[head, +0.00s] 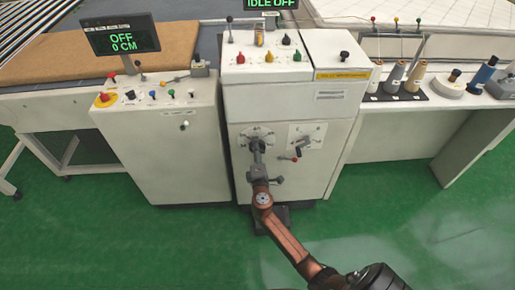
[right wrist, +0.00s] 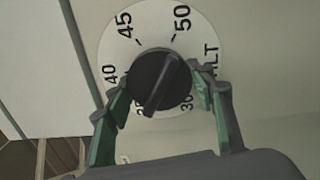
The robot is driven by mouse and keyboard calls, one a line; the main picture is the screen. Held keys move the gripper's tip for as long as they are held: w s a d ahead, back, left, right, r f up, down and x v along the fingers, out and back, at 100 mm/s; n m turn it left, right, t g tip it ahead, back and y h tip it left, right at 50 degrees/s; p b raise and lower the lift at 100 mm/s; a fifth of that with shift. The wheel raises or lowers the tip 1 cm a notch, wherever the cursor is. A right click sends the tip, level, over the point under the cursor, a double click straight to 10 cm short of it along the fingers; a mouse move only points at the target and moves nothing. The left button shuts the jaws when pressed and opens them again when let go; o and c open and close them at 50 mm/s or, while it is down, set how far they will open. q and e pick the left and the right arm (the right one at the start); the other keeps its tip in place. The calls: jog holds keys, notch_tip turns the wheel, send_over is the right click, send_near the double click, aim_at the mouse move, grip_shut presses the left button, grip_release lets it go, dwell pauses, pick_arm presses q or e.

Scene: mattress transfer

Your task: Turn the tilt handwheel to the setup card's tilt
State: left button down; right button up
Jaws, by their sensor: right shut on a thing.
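The tilt handwheel is a round black knob with a raised bar (right wrist: 160,80), centred on a white dial (right wrist: 112,45). Numbers 30 to 50 and letters ending in "LT" show around it. The bar slants from upper right to lower left; I cannot tell which end is the pointer. My right gripper (head: 258,148) reaches the left dial (head: 245,132) on the middle cabinet's front. In the right wrist view its green-padded fingers (right wrist: 161,90) are shut on the knob from both sides, covering part of the lower scale. I cannot make out a setup card. My left gripper is out of view.
A second dial plate (head: 318,130) with a lever sits just right of the gripped one, with a small red-tipped lever (head: 290,158) below. A control cabinet (head: 165,150) with buttons and an "OFF 0 CM" screen (head: 121,36) stands left. Thread cones (head: 417,76) stand right. Green floor is clear.

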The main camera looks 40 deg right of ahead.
jog(key=shift+f, duration=0.2)
jog(key=o, duration=1.2)
jog(key=shift+r, duration=0.15)
jog(key=shift+c, duration=0.2)
jog(key=shift+s+a, duration=0.1)
jog(key=shift+s, duration=0.05)
jog(key=shift+s+a, duration=0.15)
jog(key=shift+s, duration=0.1)
jog(key=v, duration=1.1)
jog(key=shift+s+a, duration=0.1)
jog(key=shift+a, duration=0.05)
